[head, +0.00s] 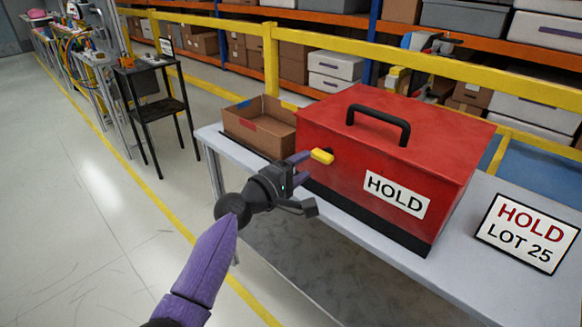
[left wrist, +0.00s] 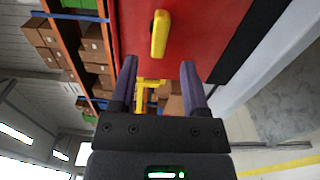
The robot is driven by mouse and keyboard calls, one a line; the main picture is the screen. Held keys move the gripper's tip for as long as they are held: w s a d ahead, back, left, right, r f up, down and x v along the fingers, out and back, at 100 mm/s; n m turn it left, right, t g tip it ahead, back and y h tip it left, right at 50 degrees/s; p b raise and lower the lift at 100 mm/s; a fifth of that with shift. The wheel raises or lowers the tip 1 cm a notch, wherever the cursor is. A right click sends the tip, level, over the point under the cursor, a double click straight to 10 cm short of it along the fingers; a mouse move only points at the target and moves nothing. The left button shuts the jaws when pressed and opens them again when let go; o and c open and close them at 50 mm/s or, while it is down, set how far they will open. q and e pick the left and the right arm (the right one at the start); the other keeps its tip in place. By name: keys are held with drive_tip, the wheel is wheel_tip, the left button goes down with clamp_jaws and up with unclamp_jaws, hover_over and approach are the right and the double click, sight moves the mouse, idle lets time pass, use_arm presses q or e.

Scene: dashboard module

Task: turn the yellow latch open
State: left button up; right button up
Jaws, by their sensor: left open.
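The yellow latch (head: 322,156) is on the front face of the red box (head: 440,160), towards its left end. In the head view it lies nearly level, pointing left towards my gripper. My left gripper (head: 303,168) is open, with its purple fingertips close to the latch's free end. In the left wrist view the latch (left wrist: 159,34) lies just beyond the gap between the two open fingers (left wrist: 159,68), with nothing held. I cannot tell whether a finger touches it. My right gripper is in neither view.
The red box stands on a grey table (head: 455,240) and has a black top handle (head: 380,123) and a HOLD label. An open cardboard box (head: 258,142) is to its left. A HOLD LOT 25 sign (head: 526,233) stands to its right. A yellow rail (head: 400,56) runs behind.

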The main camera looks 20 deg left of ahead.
use_arm(q)
drive_tip(key=v, duration=0.5)
drive_tip(key=shift+s+a+p, duration=0.1)
drive_tip(key=shift+s+p, duration=0.3)
drive_tip(key=s+f+m+g+y, duration=0.25)
drive_tip(key=s+f, duration=0.25)
drive_tip(key=f, duration=0.6)
drive_tip(key=s+f+m+g+y, duration=0.1)
drive_tip(key=s+f+g, duration=0.4)
drive_tip(key=f, duration=0.5)
drive_tip(key=s+f+m+g+y, duration=0.1)
drive_tip(key=s+f+m+g, duration=0.1)
drive_tip(key=s+f, duration=0.65)
drive_tip(key=s+f+m+g, duration=0.2)
drive_tip(key=s+f+m, duration=0.1)
drive_tip(key=s, duration=0.7)
drive_tip(key=s+f+m+g+y, duration=0.1)
drive_tip(key=s+f+m+g, duration=0.2)
drive_tip(key=s+f, duration=0.3)
drive_tip(key=s+f+m+g+y, duration=0.1)
drive_tip(key=s+f+m+g, duration=0.2)
drive_tip(key=s, duration=1.3)
drive_tip(key=shift+f+m, duration=0.75)
drive_tip(key=shift+m, duration=0.5)
